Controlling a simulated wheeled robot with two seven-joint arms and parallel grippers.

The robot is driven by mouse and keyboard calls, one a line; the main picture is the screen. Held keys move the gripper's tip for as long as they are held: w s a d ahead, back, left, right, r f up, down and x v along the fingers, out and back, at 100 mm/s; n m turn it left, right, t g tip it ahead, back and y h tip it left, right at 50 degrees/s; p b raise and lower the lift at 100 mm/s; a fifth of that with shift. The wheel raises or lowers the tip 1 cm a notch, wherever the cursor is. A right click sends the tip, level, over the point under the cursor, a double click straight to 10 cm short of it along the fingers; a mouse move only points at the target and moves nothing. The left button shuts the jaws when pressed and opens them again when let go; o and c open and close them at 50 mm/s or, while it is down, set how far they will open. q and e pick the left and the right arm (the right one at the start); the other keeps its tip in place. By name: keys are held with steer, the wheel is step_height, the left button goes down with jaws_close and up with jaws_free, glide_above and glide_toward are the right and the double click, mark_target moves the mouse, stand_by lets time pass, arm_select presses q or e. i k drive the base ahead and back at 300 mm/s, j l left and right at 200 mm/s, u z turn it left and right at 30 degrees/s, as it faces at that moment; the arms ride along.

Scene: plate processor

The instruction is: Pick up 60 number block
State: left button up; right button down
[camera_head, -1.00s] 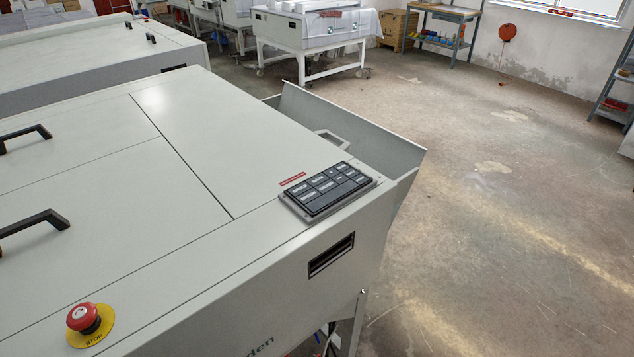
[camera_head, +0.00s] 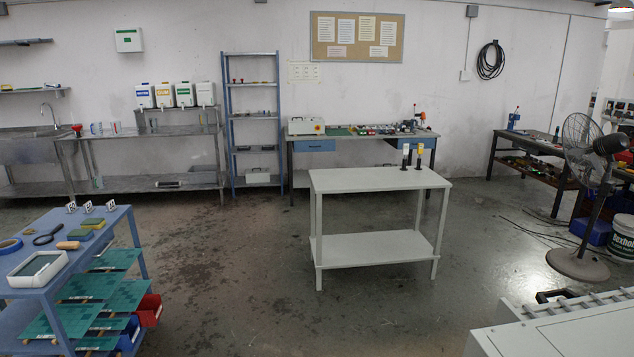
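Three small white blocks with dark marks stand in a row at the back of the blue cart's top. They are the left block (camera_head: 71,207), the middle block (camera_head: 88,207) and the right block (camera_head: 110,205). Their marks are too small to read, so I cannot tell which one is the 60 block. Neither of my grippers is in view.
The blue cart (camera_head: 30,285) at left also holds sponges (camera_head: 80,234), a magnifier, a brush, blue tape and a white tray. A grey table (camera_head: 380,180) with two dark bottles stands mid-room. Open floor (camera_head: 220,270) lies between. A white machine (camera_head: 570,335) and fan (camera_head: 585,200) are at right.

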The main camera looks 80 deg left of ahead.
mark_target(70, 207)
steer(key=j+u, duration=0.1)
steer(key=u, duration=0.75)
steer(key=j+u, duration=0.1)
steer(key=u, duration=0.35)
steer(key=j+u, duration=0.1)
steer(key=u, duration=0.35)
steer(key=i+u, duration=0.1)
steer(key=u, duration=0.75)
steer(key=i+j+u, duration=0.1)
steer(key=i+u, duration=0.15)
steer(key=u, duration=0.2)
steer(key=i+u, duration=0.25)
steer(key=u, duration=0.15)
steer(key=i+u, duration=0.25)
steer(key=u, duration=0.2)
steer(key=i+l+u, duration=0.2)
steer(key=u, duration=0.25)
steer(key=i+l+u, duration=0.1)
steer(key=i+l, duration=0.35)
steer(key=i+l+u, duration=0.1)
steer(key=i+l, duration=0.35)
steer(key=l, duration=0.2)
